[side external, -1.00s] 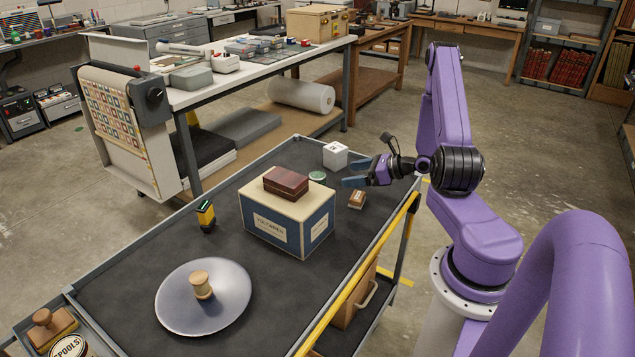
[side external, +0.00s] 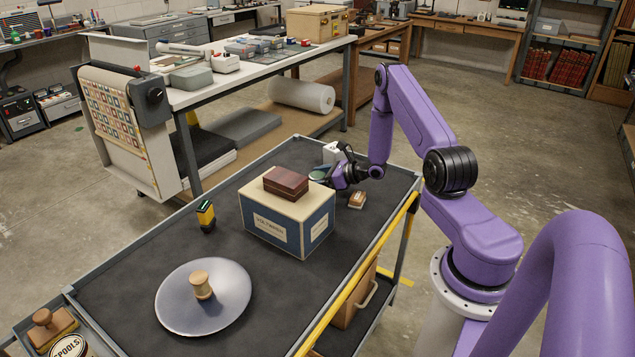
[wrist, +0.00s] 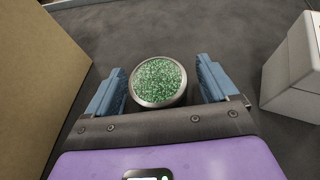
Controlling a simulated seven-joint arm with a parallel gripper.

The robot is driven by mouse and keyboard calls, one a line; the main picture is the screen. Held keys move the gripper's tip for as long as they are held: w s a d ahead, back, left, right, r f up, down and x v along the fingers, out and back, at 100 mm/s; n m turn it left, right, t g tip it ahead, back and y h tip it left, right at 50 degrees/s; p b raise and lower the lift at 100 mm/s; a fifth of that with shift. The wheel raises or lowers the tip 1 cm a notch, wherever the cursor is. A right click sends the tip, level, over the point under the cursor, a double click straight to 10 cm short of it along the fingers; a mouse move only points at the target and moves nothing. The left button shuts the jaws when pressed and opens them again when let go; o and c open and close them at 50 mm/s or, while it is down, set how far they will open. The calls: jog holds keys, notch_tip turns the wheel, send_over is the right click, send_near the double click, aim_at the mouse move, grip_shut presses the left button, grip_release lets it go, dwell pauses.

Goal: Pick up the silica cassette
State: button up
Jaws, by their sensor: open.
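The silica cassette (wrist: 158,84) is a round metal-rimmed tin with green granules under its top. In the wrist view it sits between the two blue fingers of my gripper (wrist: 160,80), with dark gaps at both sides. My gripper is open, and I see no finger touching the cassette. In the side view my gripper (side external: 324,174) is low over the tray behind the blue box, and the cassette (side external: 317,175) shows only in part beside the fingers.
A white cube (wrist: 297,78) is close on the right.

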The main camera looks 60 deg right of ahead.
jog(key=shift+x, duration=0.85)
jog(key=shift+c, duration=0.3)
jog(key=c, duration=1)
jog(key=shift+r, duration=0.15)
